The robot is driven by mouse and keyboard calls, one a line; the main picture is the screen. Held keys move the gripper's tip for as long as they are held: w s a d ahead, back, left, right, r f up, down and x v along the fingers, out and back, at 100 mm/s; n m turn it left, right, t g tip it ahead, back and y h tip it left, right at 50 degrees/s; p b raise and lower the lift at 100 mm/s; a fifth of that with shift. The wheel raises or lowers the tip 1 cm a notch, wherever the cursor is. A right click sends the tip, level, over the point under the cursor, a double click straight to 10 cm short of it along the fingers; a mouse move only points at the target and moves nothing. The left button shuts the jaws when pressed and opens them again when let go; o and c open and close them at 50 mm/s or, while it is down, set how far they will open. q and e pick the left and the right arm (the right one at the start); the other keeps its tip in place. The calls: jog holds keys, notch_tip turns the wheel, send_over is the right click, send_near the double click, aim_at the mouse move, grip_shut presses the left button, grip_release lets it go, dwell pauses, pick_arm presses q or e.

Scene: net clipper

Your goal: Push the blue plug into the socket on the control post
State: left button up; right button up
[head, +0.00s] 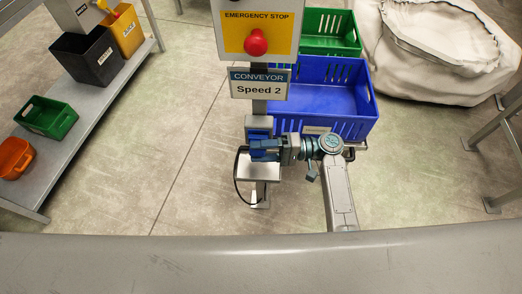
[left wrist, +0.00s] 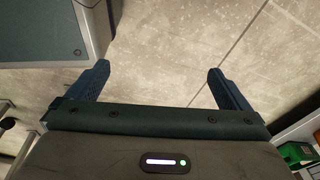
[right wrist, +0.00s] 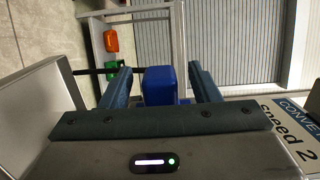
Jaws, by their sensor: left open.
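The control post stands mid-view in the head view, with a grey box with blue on it (head: 259,123) below the sign; this looks like the socket, but its opening cannot be made out. The blue plug (right wrist: 160,86) shows between the fingers of my right gripper (right wrist: 160,72) in the right wrist view, with gaps on both sides. In the head view my right gripper (head: 272,150) reaches in from the right, just below that box, and partly hides the plug. A black cable (head: 236,180) loops down at the left. My left gripper (left wrist: 160,78) is open and empty over the floor.
The post carries a red emergency stop button (head: 256,42) and a Speed 2 sign (head: 259,85). A blue crate (head: 318,97) and a green crate (head: 330,30) stand behind. A shelf (head: 90,115) with bins is at the left. A large pale bag (head: 400,70) lies at the right.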

jog(key=shift+d, duration=0.1)
pick_arm(q)
jog(key=w+r+b, duration=0.2)
jog(key=w+r, duration=0.1)
jog(key=r, duration=0.2)
jog(key=shift+w+d+r, duration=0.2)
jog(key=shift+d+r, duration=0.1)
jog(key=shift+d, duration=0.1)
pick_arm(e)
jog(key=d, duration=1)
jog(key=shift+w+d, duration=0.25)
jog(key=shift+d, duration=0.05)
